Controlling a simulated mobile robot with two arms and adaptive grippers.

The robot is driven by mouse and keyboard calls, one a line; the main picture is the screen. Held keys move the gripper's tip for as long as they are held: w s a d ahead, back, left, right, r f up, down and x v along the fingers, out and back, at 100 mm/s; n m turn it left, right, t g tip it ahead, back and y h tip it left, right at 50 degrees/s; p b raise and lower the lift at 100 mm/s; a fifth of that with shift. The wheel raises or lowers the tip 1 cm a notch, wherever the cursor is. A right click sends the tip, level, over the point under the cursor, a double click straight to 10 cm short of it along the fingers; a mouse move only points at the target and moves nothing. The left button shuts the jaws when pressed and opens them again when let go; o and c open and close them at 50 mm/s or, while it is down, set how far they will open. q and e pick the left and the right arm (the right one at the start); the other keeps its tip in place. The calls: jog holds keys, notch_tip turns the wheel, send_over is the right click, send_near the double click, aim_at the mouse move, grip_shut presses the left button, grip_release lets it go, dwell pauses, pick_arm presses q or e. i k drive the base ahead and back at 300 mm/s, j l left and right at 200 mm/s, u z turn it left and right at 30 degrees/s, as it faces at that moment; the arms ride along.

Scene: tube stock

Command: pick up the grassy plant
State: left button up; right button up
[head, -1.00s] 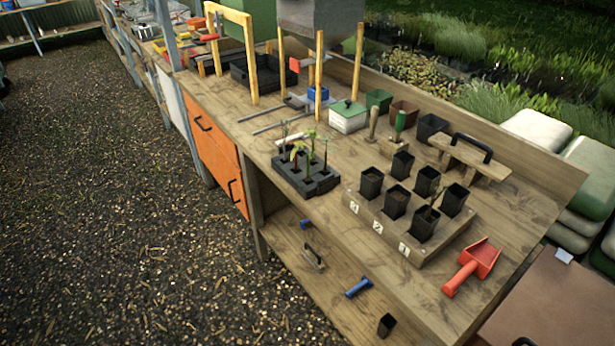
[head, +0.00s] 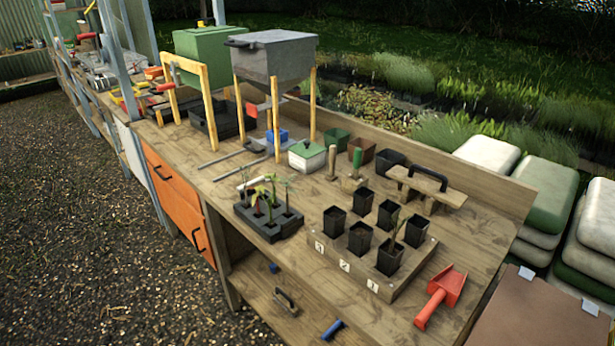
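Several thin green seedlings stand in a black cell tray (head: 268,228) near the front edge of the wooden bench. One seedling (head: 288,190) at the tray's right has narrow leaves. Another slender sprout (head: 394,236) stands in a black pot (head: 389,260) on the numbered wooden holder. The plants are too small to tell for sure which is the grassy one. Neither of my grippers is in view.
The wooden holder (head: 330,262) carries several black pots. A red scoop (head: 441,296) lies at the bench's front right. Stacked sacks (head: 537,190) lie beyond the bench.

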aim_at(271, 224)
jog(key=i+j+z, duration=0.1)
jog(key=j+z, duration=0.35)
jog(key=i+j+z, duration=0.1)
jog(key=j+z, duration=0.2)
jog(key=z, duration=0.2)
jog(key=j+z, duration=0.45)
jog(key=l, duration=0.1)
